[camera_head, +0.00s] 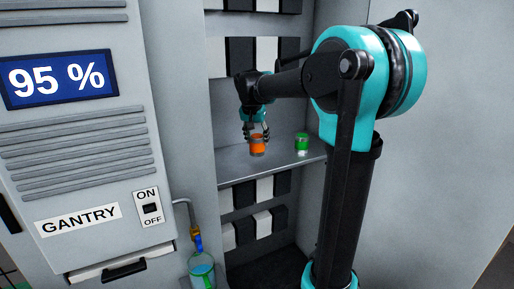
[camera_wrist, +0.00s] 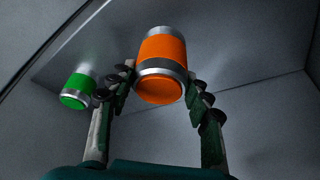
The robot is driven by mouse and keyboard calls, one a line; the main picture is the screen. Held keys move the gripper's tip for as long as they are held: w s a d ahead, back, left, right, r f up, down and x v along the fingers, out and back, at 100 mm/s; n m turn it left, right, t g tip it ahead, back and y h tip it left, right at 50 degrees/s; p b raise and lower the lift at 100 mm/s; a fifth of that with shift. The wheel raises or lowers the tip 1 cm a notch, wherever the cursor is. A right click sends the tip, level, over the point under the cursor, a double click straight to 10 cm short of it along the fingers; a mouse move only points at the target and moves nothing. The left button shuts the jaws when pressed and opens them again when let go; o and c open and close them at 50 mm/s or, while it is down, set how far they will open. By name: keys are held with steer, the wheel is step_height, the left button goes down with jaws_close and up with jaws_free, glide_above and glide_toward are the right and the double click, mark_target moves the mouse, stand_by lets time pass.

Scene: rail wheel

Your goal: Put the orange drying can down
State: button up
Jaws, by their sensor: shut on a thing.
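The orange drying can (camera_head: 258,148) has silver ends and a dark band; it also shows in the wrist view (camera_wrist: 162,52). My gripper (camera_head: 257,139) is shut on it, with one finger on each side of the can in the wrist view (camera_wrist: 160,78). The can is over the grey shelf (camera_head: 238,173) inside the cabinet. I cannot tell whether its base touches the shelf.
A green can (camera_head: 302,142) with silver ends stands on the shelf to the right; it shows at the left in the wrist view (camera_wrist: 77,91). A GANTRY panel (camera_head: 78,218) is at the left. A bottle (camera_head: 202,270) with blue liquid is below it. The shelf's front is clear.

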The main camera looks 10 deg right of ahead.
mark_target(257, 146)
steer(key=shift+f, duration=1.8)
steer(key=o, duration=1.3)
steer(key=shift+f, duration=0.1)
steer(key=v, duration=1.2)
steer(key=s+d+f+n+y, duration=0.1)
steer(key=s+d+f+n, duration=0.1)
steer(key=s+f, duration=1.1)
steer(key=s+d+f+n+y, duration=0.1)
steer(key=s+d+f+n, duration=0.2)
steer(key=s+f, duration=1)
step_height(257, 146, down, 5)
steer(key=shift+s+d+f, duration=0.1)
steer(key=shift+s+d, duration=0.1)
steer(key=shift+d, duration=0.3)
